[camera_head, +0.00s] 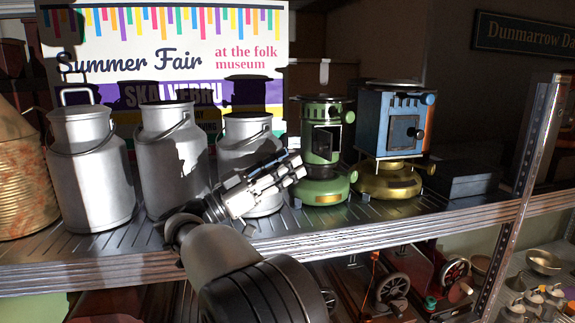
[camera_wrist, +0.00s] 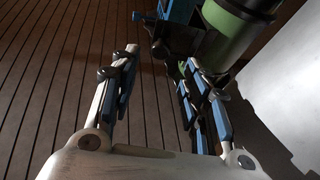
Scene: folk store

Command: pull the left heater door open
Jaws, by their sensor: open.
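The left heater (camera_head: 318,187) is a green cylinder on a round green base, upright on the shelf. Its door (camera_head: 326,143) is a dark panel on the front; whether it is fully shut is too small to tell. My gripper (camera_head: 292,166) is open and empty, just left of the green heater and low, near its base. In the wrist view the open fingers (camera_wrist: 160,62) point across the slatted shelf. The green heater (camera_wrist: 236,32) is there at the upper right, beyond the right finger. I cannot tell whether that finger touches it.
A blue heater (camera_head: 385,115) on a brass base stands right of the green one. Several milk cans (camera_head: 90,165) stand left, one close behind my gripper. A dark box (camera_head: 468,182) lies at right. The shelf edge (camera_head: 400,222) runs in front; model engines (camera_head: 392,290) are below.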

